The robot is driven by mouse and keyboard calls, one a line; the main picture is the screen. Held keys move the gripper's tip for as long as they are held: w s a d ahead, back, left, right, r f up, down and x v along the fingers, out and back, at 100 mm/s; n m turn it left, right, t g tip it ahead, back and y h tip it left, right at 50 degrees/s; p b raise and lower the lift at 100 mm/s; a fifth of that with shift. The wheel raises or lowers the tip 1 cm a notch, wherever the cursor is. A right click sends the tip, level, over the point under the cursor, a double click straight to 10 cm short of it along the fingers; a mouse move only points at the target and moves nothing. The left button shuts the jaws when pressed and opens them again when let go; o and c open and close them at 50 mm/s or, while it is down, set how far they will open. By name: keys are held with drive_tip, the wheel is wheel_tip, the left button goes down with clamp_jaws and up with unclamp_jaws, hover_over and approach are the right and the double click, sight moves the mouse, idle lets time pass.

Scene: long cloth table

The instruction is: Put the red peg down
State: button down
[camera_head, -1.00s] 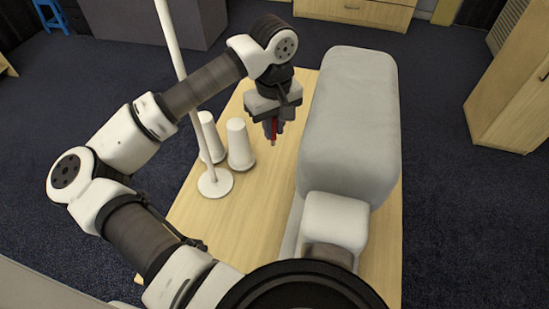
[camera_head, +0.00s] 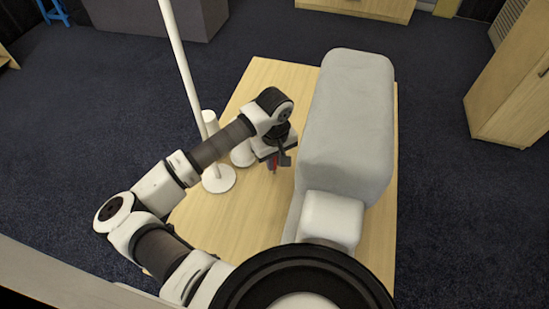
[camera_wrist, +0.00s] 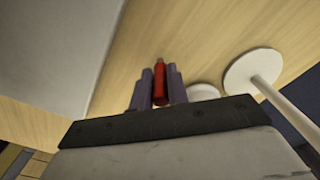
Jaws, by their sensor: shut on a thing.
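The red peg (camera_head: 275,167) is held between the fingers of my gripper (camera_head: 276,160), pointing down over the wooden tabletop (camera_head: 232,222). In the wrist view the red peg (camera_wrist: 160,82) stands between two purple-grey fingers of my gripper (camera_wrist: 161,84), which are shut on it. The peg's tip sticks out a little past the fingertips. I cannot tell whether the tip touches the wood.
A white pole on a round base (camera_head: 219,181) stands to the left. White tapered objects (camera_head: 210,122) are partly hidden behind my arm. Bare wood lies nearer the front.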

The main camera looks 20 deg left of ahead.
drive_tip(key=shift+f+b, duration=0.2)
drive_tip(key=shift+b, duration=0.15)
drive_tip(key=c, duration=1.4)
unclamp_jaws()
drive_tip(key=shift+o, duration=0.2)
drive_tip(key=shift+r, duration=0.1)
